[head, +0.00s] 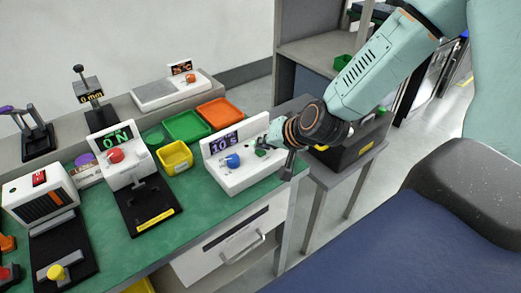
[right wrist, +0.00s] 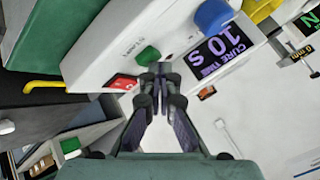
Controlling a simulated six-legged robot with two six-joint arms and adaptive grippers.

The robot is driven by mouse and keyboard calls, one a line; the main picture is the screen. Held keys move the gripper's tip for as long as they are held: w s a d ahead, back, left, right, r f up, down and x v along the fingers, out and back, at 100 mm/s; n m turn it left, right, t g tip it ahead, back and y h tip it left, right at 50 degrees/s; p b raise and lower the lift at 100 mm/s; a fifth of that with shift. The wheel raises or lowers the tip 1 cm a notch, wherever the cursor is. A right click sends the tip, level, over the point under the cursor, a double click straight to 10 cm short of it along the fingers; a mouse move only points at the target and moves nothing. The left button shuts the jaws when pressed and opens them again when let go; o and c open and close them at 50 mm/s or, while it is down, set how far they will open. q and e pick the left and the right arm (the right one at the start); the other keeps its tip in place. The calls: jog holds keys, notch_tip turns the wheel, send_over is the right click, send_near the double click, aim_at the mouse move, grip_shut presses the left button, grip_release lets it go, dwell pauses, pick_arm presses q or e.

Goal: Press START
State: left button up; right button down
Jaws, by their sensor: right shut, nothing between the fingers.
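The white timer box (head: 235,178) stands at the right end of the green bench, with a purple display (head: 223,143) reading 10 S. In the right wrist view the display (right wrist: 221,55) reads CURE TIME 10 S. The box has a blue knob (head: 233,160), a green button (right wrist: 148,56) and a red switch (right wrist: 123,82). Small print near the green button is unreadable. My right gripper (head: 287,168) is shut and empty at the box's right end. Its fingertips (right wrist: 160,72) appear close beside the green button; I cannot tell whether they touch. My left gripper is out of view.
A yellow bin (head: 175,158), a green tray (head: 187,126) and an orange tray (head: 219,112) sit left of and behind the box. A force gauge (head: 122,160) reading 0 N stands further left. A dark bin (head: 352,148) on a grey stand is to the right.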

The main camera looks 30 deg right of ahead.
aim_at(263, 152)
jog(key=shift+f, duration=0.25)
jog(key=shift+r, duration=0.15)
dwell(0.3)
jog(key=shift+r+p, duration=0.85)
jog(key=shift+r, duration=0.1)
notch_tip(263, 152, up, 5)
jog(key=p, duration=0.5)
jog(key=shift+d, duration=0.1)
dwell(0.4)
